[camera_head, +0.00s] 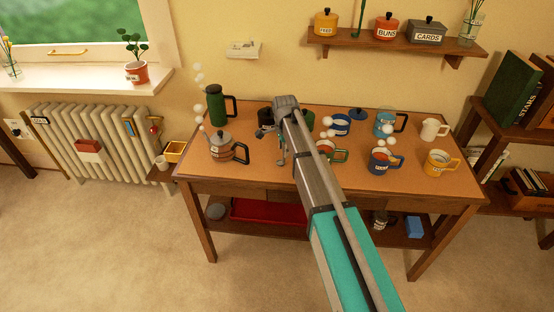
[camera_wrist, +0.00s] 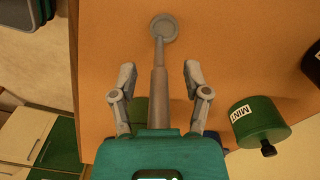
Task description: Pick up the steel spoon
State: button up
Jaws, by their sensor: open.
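In the wrist view a grey, spoon-like thing, which I take for the steel spoon (camera_wrist: 160,75), shows against the orange-brown desk top (camera_wrist: 225,40). Its round end is away from me, and its long handle runs back between my fingers. My gripper (camera_wrist: 159,72) is open, with one finger on each side of the handle and a visible gap to each. The near end of the handle is hidden by my gripper body. In the head view my gripper (camera_head: 282,158) is over the middle of the desk, and I cannot make out the spoon there.
A green canister marked MINT (camera_wrist: 258,120) is close to the right of my gripper in the wrist view. In the head view a kettle (camera_head: 227,148) and green pot (camera_head: 217,105) stand left. Blue mug (camera_head: 383,161) and yellow mug (camera_head: 437,163) stand right.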

dwell(0.4)
grip_shut()
jog(key=shift+r, duration=0.2)
dwell(0.3)
notch_tip(320, 180, up, 2)
jog(key=shift+r+p, duration=0.1)
jog(key=shift+p, duration=1.1)
jog(key=s+d+r+p, duration=0.5)
jog(key=s+r+p, duration=0.5)
jog(key=s, duration=0.3)
jog(key=shift+r+p, duration=0.25)
jog(key=shift+p, duration=0.05)
